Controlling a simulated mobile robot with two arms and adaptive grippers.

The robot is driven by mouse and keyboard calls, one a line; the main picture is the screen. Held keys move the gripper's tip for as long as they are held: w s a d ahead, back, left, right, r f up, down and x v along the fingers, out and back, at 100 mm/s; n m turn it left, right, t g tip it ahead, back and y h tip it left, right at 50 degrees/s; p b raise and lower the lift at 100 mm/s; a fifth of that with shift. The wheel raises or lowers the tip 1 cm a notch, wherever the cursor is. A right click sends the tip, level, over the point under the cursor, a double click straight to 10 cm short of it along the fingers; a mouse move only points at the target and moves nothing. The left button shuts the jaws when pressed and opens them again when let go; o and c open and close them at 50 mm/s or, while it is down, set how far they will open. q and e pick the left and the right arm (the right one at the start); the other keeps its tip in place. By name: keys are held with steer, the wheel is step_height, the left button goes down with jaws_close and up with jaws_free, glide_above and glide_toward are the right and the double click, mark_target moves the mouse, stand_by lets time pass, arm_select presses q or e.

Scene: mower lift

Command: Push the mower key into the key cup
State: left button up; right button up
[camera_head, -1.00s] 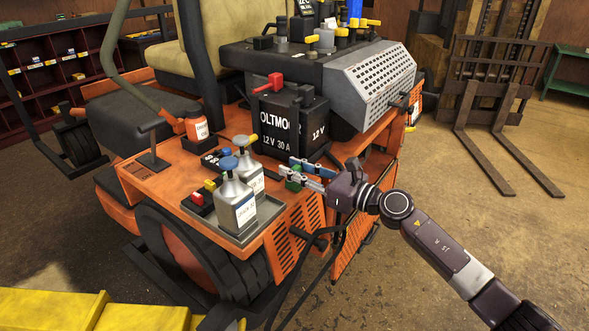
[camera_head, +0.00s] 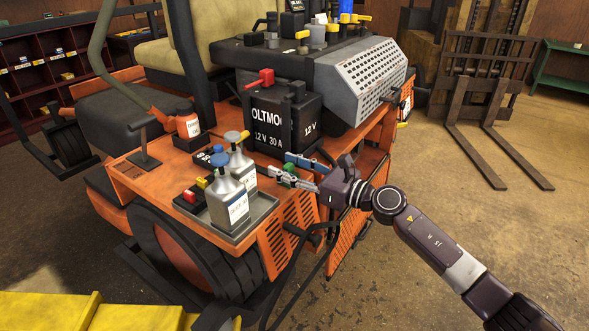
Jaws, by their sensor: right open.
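My right gripper (camera_head: 280,165) is open beside the battery, over the right edge of the orange mower deck (camera_head: 165,185). A small green piece (camera_head: 290,168) shows between or just behind its fingers; I cannot tell if they touch it. A blue part (camera_head: 299,160) shows by the upper finger. Small red (camera_head: 189,196) and yellow (camera_head: 202,183) pieces are at the left of the bottle tray. I cannot tell for sure which piece is the mower key or which is the key cup. My left gripper is out of view.
A black battery (camera_head: 284,120) stands close behind the gripper. Two capped bottles, one with a blue cap (camera_head: 229,200), stand in a grey tray (camera_head: 240,231) left of it. An orange bottle (camera_head: 188,125) is farther left. Open floor (camera_head: 470,235) lies at the right.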

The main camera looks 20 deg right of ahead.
steer(key=v, duration=1.2)
